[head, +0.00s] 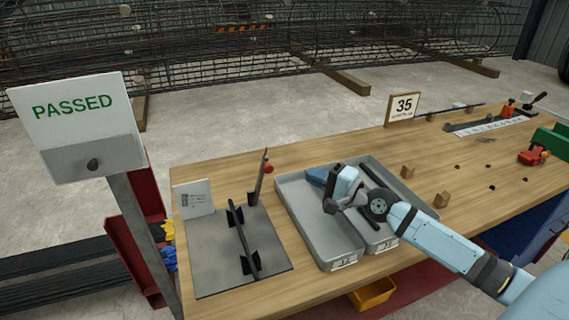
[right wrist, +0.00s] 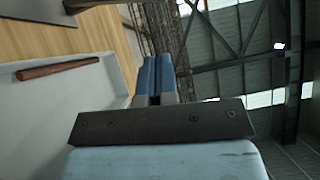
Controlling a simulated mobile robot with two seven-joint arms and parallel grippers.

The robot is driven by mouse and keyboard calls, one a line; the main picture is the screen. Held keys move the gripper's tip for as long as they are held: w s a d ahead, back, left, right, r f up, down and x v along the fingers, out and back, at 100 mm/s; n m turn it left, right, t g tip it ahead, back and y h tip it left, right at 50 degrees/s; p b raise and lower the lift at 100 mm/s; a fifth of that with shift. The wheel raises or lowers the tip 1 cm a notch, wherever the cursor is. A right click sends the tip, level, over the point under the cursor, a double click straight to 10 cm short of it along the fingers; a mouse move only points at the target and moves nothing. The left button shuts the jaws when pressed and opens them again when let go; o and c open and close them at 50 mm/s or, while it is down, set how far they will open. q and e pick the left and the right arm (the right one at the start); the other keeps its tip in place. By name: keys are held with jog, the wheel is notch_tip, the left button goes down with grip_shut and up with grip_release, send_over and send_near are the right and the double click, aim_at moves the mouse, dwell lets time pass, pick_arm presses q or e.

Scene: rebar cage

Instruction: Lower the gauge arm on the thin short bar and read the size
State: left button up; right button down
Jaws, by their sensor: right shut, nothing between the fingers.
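The gauge is a dark grey plate (head: 225,262) at the left end of the bench. A dark short bar (head: 243,245) lies across its black supports. The thin gauge arm (head: 261,180) stands raised at the plate's back right, with a red knob (head: 268,168) by it. A small white card (head: 193,198) with print too small to read stands at the back left. My right gripper (head: 318,176) is over the grey trays, right of the gauge and apart from it. Its blue fingers (right wrist: 156,75) are shut and empty. My left gripper is out of view.
Two labelled grey trays (head: 318,232) sit beside the gauge. The wrist view shows a rusty bar (right wrist: 58,68) against a pale grey surface. Wooden blocks (head: 441,200), a "35" sign (head: 403,106) and a green box (head: 552,140) are farther right. A "PASSED" sign (head: 75,110) stands front left.

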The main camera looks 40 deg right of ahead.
pick_arm(q)
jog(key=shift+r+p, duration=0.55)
jog(key=shift+p, duration=0.6)
pick_arm(e)
jog(key=w+a, duration=0.5)
jog(key=shift+w+r, duration=0.2)
jog(key=shift+r, duration=0.1)
jog(key=shift+a, duration=0.1)
